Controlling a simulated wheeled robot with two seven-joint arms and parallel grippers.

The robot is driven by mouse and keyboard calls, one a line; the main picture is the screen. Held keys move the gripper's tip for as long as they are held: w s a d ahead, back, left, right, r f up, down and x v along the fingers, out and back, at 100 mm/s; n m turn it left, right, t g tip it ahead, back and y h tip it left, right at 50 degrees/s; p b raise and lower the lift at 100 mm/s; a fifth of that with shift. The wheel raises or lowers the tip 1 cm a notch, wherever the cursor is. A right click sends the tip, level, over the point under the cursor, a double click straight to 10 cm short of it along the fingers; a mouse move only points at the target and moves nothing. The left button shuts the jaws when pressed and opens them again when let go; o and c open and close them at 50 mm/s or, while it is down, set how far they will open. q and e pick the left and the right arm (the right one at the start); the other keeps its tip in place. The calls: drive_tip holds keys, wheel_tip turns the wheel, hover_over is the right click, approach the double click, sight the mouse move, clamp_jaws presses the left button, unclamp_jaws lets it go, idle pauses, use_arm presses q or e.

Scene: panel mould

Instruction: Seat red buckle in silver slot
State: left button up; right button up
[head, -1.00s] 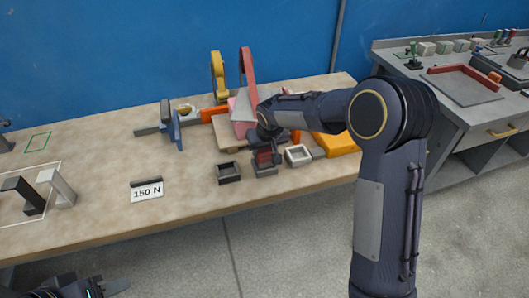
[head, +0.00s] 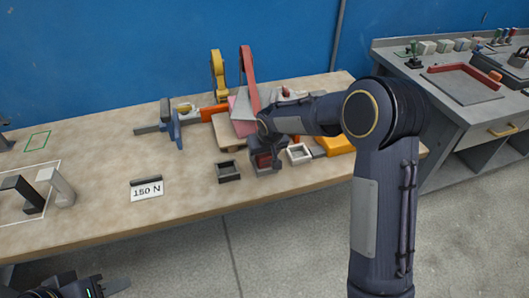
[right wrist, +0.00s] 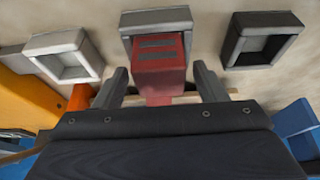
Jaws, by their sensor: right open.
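The red buckle (right wrist: 158,68) is at the middle grey frame (right wrist: 152,17) in the right wrist view and covers part of its opening. I cannot tell how deep it sits. In the head view the buckle (head: 264,160) shows as dark red below my wrist. My right gripper (right wrist: 160,77) is open, one finger on each side of the buckle with gaps visible. A pale silver frame (right wrist: 90,60) stands empty at left in the wrist view, and a dark frame (right wrist: 239,54) stands empty at right. My left gripper (head: 98,288) is at the bottom left, mostly cut off.
A "150 N" sign (head: 146,190) stands on the wooden table (head: 110,150). A blue clamp (head: 173,124), a yellow part (head: 218,75) and a red upright part (head: 248,75) stand behind. A yellow-orange block (head: 338,145) is right of the frames. The table's middle left is clear.

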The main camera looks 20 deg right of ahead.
drive_tip(key=v, duration=1.1)
drive_tip(key=s+d+r+m+y, duration=0.1)
drive_tip(key=s+d+r, duration=0.15)
drive_tip(key=s, duration=0.45)
drive_tip(key=s+d+r+y, duration=0.1)
drive_tip(key=s+d+r, duration=0.15)
drive_tip(key=s, duration=0.45)
drive_tip(key=s+f, duration=0.1)
drive_tip(key=s, duration=0.7)
drive_tip(key=s+a+f+m+t+y, duration=0.1)
drive_tip(key=s+f, duration=0.1)
drive_tip(key=s, duration=0.7)
drive_tip(key=shift+s+a+y, duration=0.25)
drive_tip(key=shift+a+y, duration=0.05)
